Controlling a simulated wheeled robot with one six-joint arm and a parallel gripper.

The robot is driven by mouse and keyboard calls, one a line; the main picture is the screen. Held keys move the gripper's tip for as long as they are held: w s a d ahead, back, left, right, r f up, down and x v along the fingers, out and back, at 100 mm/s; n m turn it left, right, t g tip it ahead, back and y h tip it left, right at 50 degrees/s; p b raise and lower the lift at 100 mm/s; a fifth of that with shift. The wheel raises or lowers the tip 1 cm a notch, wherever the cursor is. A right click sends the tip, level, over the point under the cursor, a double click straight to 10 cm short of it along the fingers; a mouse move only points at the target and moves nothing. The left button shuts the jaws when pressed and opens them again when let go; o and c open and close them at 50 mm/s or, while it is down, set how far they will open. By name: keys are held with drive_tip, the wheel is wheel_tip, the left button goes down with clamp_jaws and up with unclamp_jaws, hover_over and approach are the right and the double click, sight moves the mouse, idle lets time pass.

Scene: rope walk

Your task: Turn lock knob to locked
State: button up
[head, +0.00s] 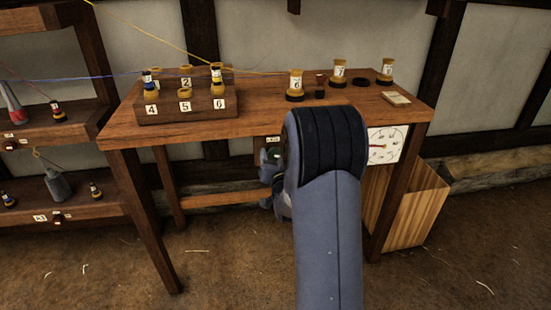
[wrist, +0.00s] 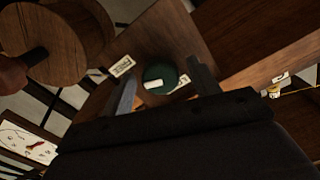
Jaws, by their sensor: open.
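The lock knob (wrist: 159,77) is a dark green disc with a white bar, on a wooden panel in the wrist view. One white label (wrist: 122,66) is up and left of it; another (wrist: 182,84) is at its right edge. Label text is unreadable. My gripper (wrist: 163,70) is open, with one finger on either side of the knob in the picture; I cannot tell whether they touch it. In the head view, a bit of the green knob (head: 272,155) shows under the table beside my gripper (head: 267,172), largely hidden by my arm.
The wooden table (head: 245,118) carries a numbered spool rack (head: 187,116), several spools and a small pale block (head: 396,98). A white dial with a red needle (head: 385,145) is under its right side. A wooden bin (head: 410,210) stands right; shelves (head: 60,130) stand left.

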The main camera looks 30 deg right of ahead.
drive_tip(key=c, duration=1)
drive_tip(key=shift+o, duration=0.2)
